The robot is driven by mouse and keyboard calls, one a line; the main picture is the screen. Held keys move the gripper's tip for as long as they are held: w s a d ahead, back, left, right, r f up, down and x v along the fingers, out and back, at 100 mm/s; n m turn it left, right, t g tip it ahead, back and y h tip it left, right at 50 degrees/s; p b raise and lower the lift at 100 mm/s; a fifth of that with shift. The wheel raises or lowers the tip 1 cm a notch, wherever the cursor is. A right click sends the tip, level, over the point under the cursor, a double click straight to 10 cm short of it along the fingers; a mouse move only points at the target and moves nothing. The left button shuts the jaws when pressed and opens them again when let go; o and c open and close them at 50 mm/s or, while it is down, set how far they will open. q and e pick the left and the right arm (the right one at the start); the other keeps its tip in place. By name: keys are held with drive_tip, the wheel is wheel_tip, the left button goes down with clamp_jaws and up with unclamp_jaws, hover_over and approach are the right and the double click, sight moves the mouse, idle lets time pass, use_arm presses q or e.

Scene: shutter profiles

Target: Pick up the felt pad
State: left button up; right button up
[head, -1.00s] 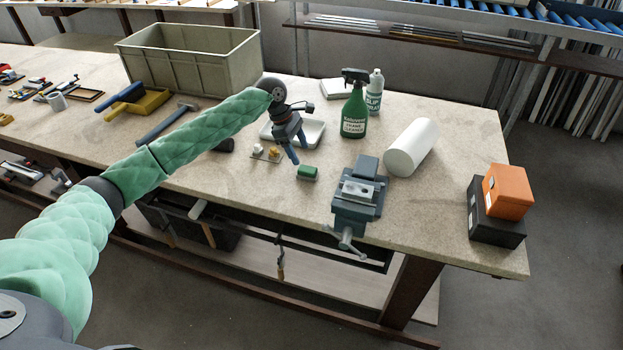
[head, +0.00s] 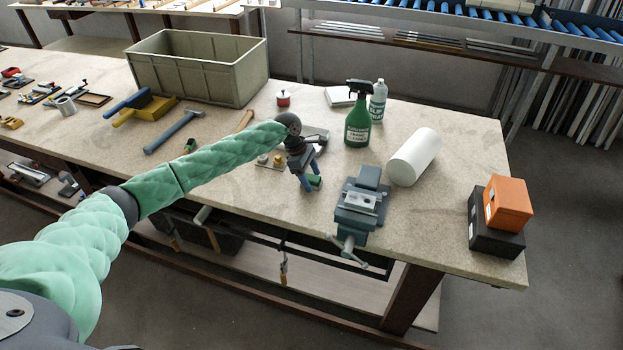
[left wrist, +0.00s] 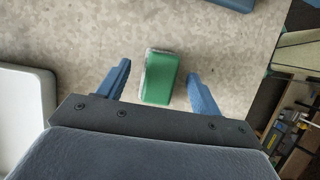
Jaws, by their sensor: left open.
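The felt pad is a small green block with a pale grey layer along one side. It lies on the bench top and shows in the head view (head: 316,183), partly hidden by my gripper, and in the left wrist view (left wrist: 161,78). My left gripper (head: 309,186) is over it, pointing down. In the left wrist view its two blue fingers (left wrist: 160,90) are open, one on each side of the pad, with a gap on both sides. I cannot tell how high the fingertips are above the bench. My right gripper is not in view.
A grey vise (head: 360,200) stands close to the right of the pad. The bench's front edge is near.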

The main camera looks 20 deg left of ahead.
sight(311, 177)
use_arm(q)
drive_tip(key=shift+d+f, duration=0.1)
drive_tip(key=shift+f, duration=0.25)
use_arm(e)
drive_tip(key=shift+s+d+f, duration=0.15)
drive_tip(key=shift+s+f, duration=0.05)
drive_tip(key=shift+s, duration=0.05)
use_arm(q)
drive_tip(key=c, duration=1.2)
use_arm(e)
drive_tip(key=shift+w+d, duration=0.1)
use_arm(q)
drive_tip(key=shift+r, duration=0.1)
